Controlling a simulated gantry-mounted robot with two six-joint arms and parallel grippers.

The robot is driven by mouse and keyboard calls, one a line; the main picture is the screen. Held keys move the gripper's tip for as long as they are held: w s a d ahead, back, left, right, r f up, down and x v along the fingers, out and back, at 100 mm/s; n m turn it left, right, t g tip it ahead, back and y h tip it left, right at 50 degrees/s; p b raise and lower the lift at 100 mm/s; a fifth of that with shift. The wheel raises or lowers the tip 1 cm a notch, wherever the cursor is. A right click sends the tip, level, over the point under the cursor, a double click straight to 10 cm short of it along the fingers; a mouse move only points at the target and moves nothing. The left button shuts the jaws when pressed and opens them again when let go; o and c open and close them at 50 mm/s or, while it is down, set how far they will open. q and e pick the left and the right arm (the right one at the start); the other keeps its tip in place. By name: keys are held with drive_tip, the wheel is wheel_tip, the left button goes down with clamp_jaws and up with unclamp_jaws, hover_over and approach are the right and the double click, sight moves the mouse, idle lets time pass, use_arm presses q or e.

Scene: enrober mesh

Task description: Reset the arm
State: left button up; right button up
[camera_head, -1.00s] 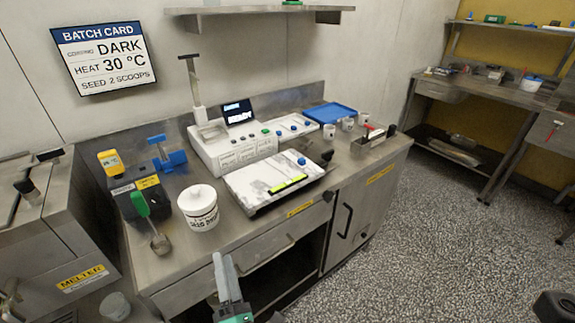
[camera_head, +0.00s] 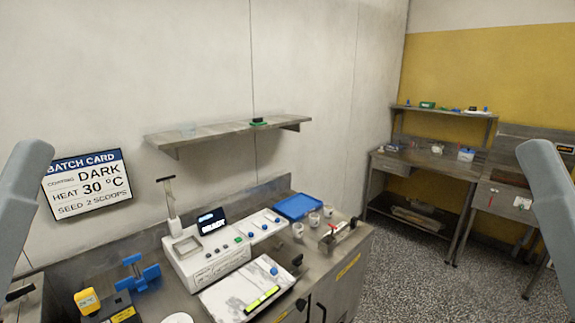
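Grey arm links of mine show at the left and right edges of the head view. Neither gripper is in the picture, so their fingers cannot be seen. On the steel bench (camera_head: 338,242) below stands a white machine (camera_head: 196,261) with a small lit display (camera_head: 211,221). A white tray (camera_head: 235,297) with a yellow-green strip lies in front of it.
A batch card (camera_head: 88,183) hangs on the wall at left. A steel shelf (camera_head: 215,131) juts from the wall. A blue tray (camera_head: 298,206) and small white cups (camera_head: 314,219) sit on the bench. A second bench (camera_head: 425,163) stands at right, with open floor before it.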

wheel_tip(320, 180, up, 30)
drive_tip(key=p, duration=2.7)
drive_tip(key=shift+r, duration=0.2)
